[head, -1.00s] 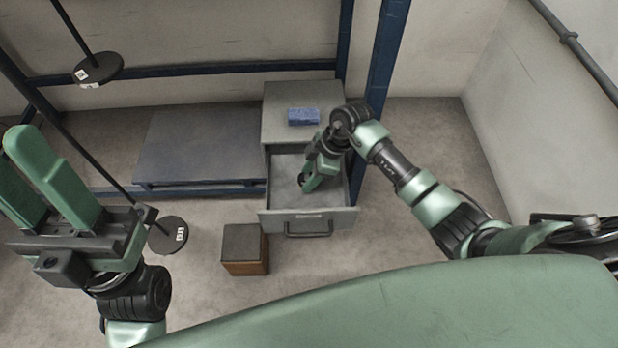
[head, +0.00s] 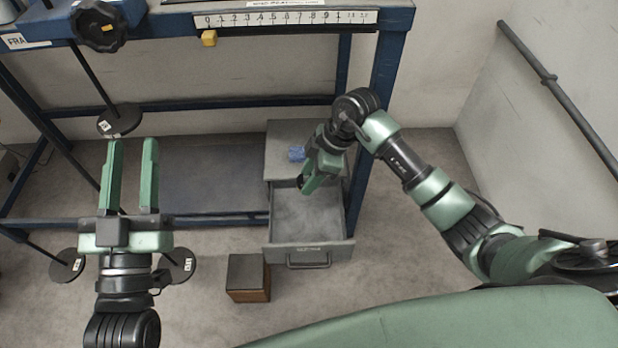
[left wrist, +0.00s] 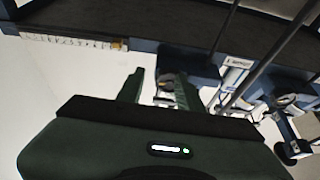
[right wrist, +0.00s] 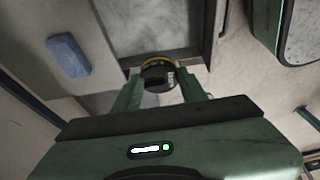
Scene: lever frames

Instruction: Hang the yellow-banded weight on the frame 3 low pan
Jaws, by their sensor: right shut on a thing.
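The yellow-banded weight (right wrist: 158,74) is a dark round piece with a yellow ring, between my right fingers in the right wrist view. My right gripper (head: 306,186) is shut on it, over the back part of the open drawer; in the head view the weight is mostly hidden. My left gripper (head: 132,145) is open and empty, its fingers pointing forward below a black hanging pan (head: 119,121). Two lower black pans (head: 180,266) and (head: 66,266) flank my left wrist in the picture. Their labels are too small to tell which is the frame 3 low pan.
A blue frame (head: 390,60) carries a numbered scale (head: 285,19), a yellow slider (head: 209,38) and a black knob (head: 98,26).

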